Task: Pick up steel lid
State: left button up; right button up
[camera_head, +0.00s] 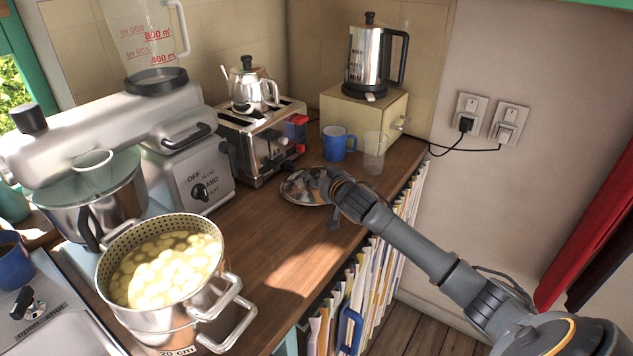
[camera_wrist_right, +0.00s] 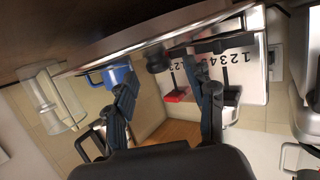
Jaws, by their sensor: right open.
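The steel lid (camera_head: 298,188) lies on the wooden counter in front of the toaster, shiny and round. My right gripper (camera_head: 334,200) is at its right edge in the head view and covers part of it. In the right wrist view, my right gripper (camera_wrist_right: 161,82) is open, with its two fingers spread and nothing held between them. A dark knob (camera_wrist_right: 157,62), seemingly the lid's, shows beyond the fingertips, between them. Whether a finger touches the lid cannot be told. My left gripper is not in view.
A blue mug (camera_head: 334,143) and a clear glass (camera_head: 375,153) stand behind the lid. The toaster (camera_head: 262,140) with a teapot (camera_head: 250,88) on top is close by at left. A pot of potato pieces (camera_head: 165,275) stands at front left. Bare counter (camera_head: 275,240) lies in front.

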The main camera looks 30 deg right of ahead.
aim_at(315, 171)
jog(key=shift+x, duration=1.2)
jog(key=shift+w+d, duration=0.1)
jog(key=shift+w, duration=0.35)
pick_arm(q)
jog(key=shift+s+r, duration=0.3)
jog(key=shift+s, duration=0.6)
pick_arm(e)
jog(key=shift+f, duration=0.1)
jog(key=c, duration=1)
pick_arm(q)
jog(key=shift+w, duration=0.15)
pick_arm(e)
grip_shut()
